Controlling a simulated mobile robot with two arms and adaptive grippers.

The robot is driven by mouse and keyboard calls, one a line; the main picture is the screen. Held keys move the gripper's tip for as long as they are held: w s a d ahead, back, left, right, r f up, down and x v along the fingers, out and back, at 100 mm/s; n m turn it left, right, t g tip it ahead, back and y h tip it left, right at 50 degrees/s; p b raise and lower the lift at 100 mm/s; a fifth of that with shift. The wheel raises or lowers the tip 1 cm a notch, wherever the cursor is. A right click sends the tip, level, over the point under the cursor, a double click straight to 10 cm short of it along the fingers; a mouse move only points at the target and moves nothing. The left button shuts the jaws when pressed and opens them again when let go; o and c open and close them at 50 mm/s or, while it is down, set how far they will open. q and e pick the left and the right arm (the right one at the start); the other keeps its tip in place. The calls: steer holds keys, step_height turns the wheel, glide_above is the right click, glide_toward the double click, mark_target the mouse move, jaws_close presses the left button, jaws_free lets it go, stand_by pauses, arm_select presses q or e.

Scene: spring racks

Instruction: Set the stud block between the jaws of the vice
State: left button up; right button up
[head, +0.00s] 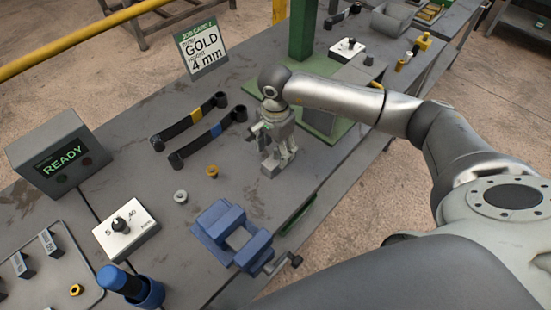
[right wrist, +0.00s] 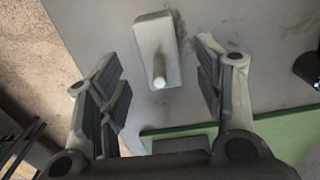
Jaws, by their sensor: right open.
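The stud block (right wrist: 157,42) is a light grey block with a round pale-tipped stud pointing up toward the camera. In the right wrist view it lies between and a little beyond my open right fingers (right wrist: 157,68), with gaps on both sides. In the head view my right gripper (head: 279,160) points down over the bench, low at the block, and partly hides it. The vice (head: 218,216) is blue, with its jaws apart and nothing between them. It stands nearer the front, below and left of my right gripper. My left gripper is not in view.
A grey ring (head: 180,196) and a brass ring (head: 212,171) lie left of the gripper. Two dark springlike bars (head: 206,138) lie behind them. A green-based press (head: 303,35) is behind.

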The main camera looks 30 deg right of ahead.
mark_target(276, 159)
steer(key=shift+f, duration=1.2)
steer(key=shift+r, duration=0.1)
jaws_close()
